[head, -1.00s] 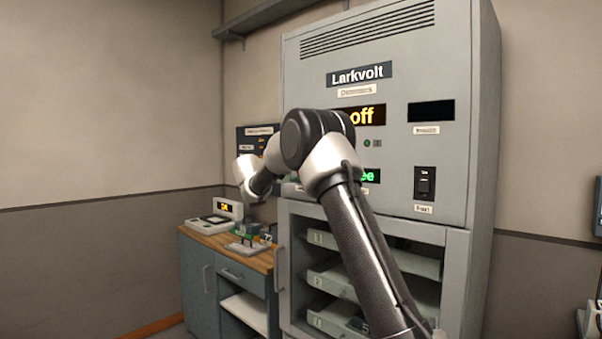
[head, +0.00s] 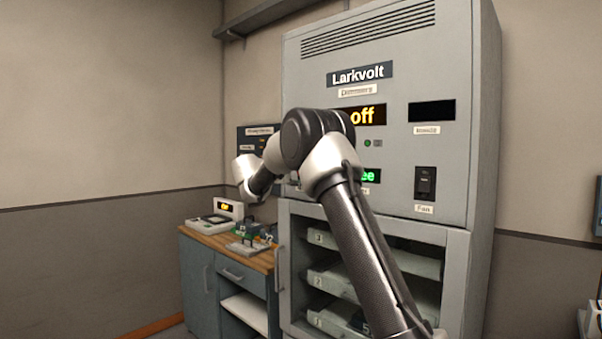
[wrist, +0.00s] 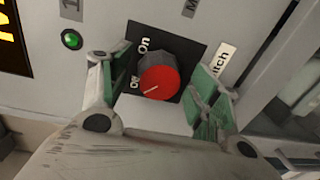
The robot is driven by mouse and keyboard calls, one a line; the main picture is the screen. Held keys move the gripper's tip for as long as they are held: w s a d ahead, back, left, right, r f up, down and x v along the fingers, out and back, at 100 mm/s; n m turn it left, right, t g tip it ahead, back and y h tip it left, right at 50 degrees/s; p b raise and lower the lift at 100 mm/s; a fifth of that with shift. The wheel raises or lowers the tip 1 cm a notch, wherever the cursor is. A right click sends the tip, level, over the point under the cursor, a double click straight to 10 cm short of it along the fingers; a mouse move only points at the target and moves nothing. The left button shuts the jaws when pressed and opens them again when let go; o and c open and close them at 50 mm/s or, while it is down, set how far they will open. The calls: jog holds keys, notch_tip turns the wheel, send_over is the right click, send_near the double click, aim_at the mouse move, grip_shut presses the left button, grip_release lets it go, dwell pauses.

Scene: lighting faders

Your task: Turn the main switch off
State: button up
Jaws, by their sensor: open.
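The main switch is a red-faced round knob (wrist: 159,82) on a black plate marked On and Off, in the wrist view. A pale mark on its face points to the lower left, roughly toward the Off label. My gripper (wrist: 158,88) is open, with one green-padded finger on each side of the knob. In the head view the knob and my fingers are hidden behind my arm. A display (head: 363,116) on the grey Larkvolt cabinet (head: 465,150) reads "off" in amber.
A green lamp (wrist: 71,39) is lit left of the knob. A black Fan switch (head: 425,182) is on the cabinet's right. Open shelves (head: 345,245) with trays lie below. A wooden-topped bench (head: 262,258) with small devices stands at the left.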

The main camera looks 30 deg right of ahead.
jog(key=v, duration=1.1)
jog(key=shift+s+a, duration=0.15)
jog(key=shift+a, duration=0.15)
